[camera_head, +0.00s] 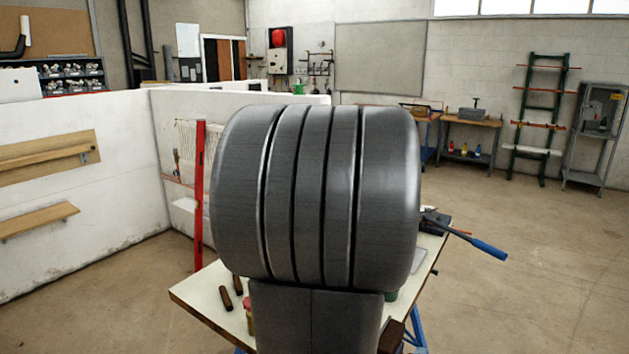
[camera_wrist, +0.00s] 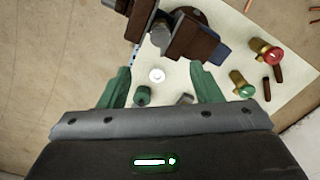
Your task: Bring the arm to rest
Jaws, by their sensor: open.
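My gripper (camera_wrist: 163,74) shows in the wrist view with its two green fingers spread wide apart. Nothing is held between the fingers. A white table top (camera_wrist: 215,80) lies beyond them. In the head view my own grey arm fills the middle and hides my gripper and much of the workbench (camera_head: 205,298).
A vise with brown jaws (camera_wrist: 190,42) stands close ahead of the fingers. Brass valves with a red cap (camera_wrist: 267,53) and a green cap (camera_wrist: 243,88) are at right. A red level (camera_head: 198,195) stands by white partition walls (camera_head: 90,190). Open floor (camera_head: 530,270) lies at right.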

